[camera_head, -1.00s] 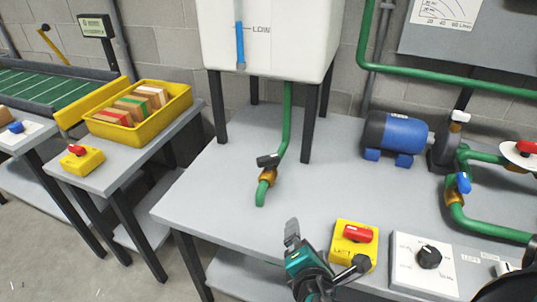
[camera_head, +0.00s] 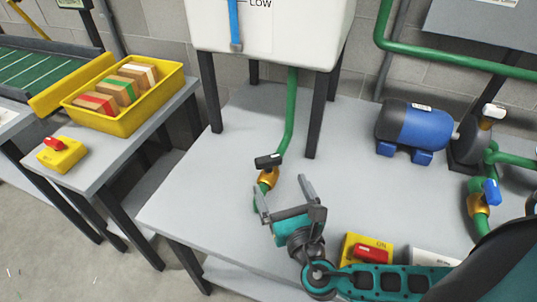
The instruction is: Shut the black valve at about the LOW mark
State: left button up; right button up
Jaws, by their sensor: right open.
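The black valve (camera_head: 268,161) is a dark lever on a brass body (camera_head: 267,178), set in the green pipe (camera_head: 289,115) that comes down from the white tank (camera_head: 275,35). The LOW mark (camera_head: 260,4) is at the top of the picture, on the tank's front beside a blue level strip (camera_head: 235,25). The blue strip's top edge is cut off by the picture's edge. My right gripper (camera_head: 281,194) is open and empty, just below and to the right of the valve, its fingers apart from the lever. My left gripper is not in view.
The grey table (camera_head: 200,205) is clear left of the pipe. A blue motor (camera_head: 413,127) and a blue-handled valve (camera_head: 491,191) stand to the right. A yellow box with a red switch (camera_head: 370,254) lies near my right arm. Dark tank legs (camera_head: 318,115) flank the pipe.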

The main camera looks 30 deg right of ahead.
aim_at(270, 162)
jog(key=w, duration=0.3)
jog(key=w+d, duration=0.1)
jog(key=w, duration=0.6)
jog(key=shift+d, duration=0.4)
jog(key=shift+c, duration=0.8)
jog(key=c, duration=0.8)
